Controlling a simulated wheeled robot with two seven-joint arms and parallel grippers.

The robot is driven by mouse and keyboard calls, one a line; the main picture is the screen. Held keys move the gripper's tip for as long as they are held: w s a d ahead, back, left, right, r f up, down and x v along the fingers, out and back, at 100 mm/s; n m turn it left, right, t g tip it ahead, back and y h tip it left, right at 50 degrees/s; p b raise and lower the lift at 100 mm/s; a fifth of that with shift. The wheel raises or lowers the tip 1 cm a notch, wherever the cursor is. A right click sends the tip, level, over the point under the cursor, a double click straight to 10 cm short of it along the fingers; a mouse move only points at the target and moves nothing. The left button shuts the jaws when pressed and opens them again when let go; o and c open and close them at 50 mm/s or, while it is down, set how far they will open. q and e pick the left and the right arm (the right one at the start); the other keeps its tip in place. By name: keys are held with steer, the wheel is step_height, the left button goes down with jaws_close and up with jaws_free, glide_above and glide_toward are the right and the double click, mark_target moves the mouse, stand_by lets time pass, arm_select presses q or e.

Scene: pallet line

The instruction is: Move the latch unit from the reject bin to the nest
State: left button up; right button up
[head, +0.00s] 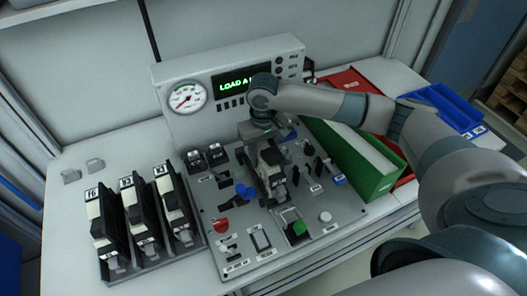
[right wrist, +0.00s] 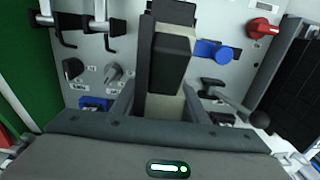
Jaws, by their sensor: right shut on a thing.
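My right gripper (head: 266,146) reaches in from the right over the control panel (head: 240,215) and points down. It is shut on a black and pale latch unit (head: 272,170), which is above or at the middle of the panel; I cannot tell whether it touches. In the right wrist view the latch unit (right wrist: 170,62) stands between the two fingers of the gripper (right wrist: 160,105). The nest is not clearly seen and may be hidden under the unit and gripper. A red tray (head: 345,78), possibly the reject bin, lies behind my forearm. My left gripper is not in view.
A rack at left holds black units with white labels (head: 133,215). A green box (head: 375,178) stands right of the panel, a blue tray (head: 445,105) farther right. Levers, a blue handle (head: 243,192) and a red knob (head: 221,225) stick up around the gripper. A gauge box (head: 225,75) stands behind.

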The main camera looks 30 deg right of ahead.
steer(key=shift+f, duration=0.9)
steer(key=o, duration=1.4)
step_height(320, 180, up, 16)
steer(key=b, duration=0.3)
steer(key=shift+r+b, duration=0.2)
steer(key=shift+b, duration=0.2)
steer(key=shift+r, duration=0.5)
